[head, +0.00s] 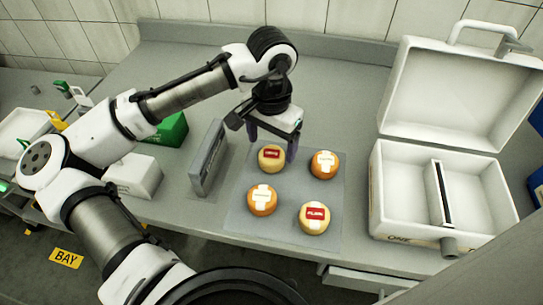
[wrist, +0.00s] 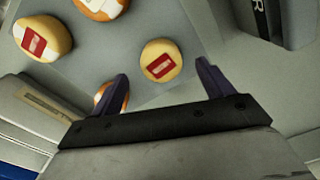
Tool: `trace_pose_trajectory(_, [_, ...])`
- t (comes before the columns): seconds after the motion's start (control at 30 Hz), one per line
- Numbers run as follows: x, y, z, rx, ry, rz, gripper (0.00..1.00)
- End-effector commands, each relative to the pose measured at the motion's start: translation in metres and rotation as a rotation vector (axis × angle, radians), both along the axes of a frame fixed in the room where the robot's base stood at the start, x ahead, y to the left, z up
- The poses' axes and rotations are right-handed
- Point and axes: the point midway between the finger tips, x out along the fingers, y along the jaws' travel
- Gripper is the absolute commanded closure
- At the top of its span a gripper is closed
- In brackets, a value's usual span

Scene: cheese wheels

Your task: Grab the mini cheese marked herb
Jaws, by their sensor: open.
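Several mini cheeses sit on a grey mat (head: 285,188). A yellow cheese with a red label (head: 270,159) is at the mat's back left; it also shows in the wrist view (wrist: 161,60). Another yellow, red-labelled cheese (head: 313,219) is at the front right. Orange cheeses with white labels are at the back right (head: 324,165) and front left (head: 262,201). The label words are too small to read, so I cannot tell which says herb. My gripper (head: 273,144) is open and empty above the back-left cheese, which appears between its fingers in the wrist view.
A grey upright panel (head: 208,158) stands left of the mat. A white open case (head: 389,211) with a divider stands at the right, its lid raised. A green box (head: 172,130) and a white box (head: 134,175) are at the left. The counter behind the mat is clear.

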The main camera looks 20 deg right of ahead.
Motion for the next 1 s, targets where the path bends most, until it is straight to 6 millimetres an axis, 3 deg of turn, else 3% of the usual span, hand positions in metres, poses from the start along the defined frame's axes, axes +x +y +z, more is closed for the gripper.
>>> trace_pose_trajectory(0.3, [0.002, -0.001, -0.040, 0.000, 0.001, 0.000, 0.20])
trace_pose_trajectory(0.57, [0.002, -0.001, -0.044, -0.001, 0.001, -0.001, 0.20])
trace_pose_trajectory(1.0, [0.002, -0.001, -0.044, -0.001, 0.001, 0.000, 0.71])
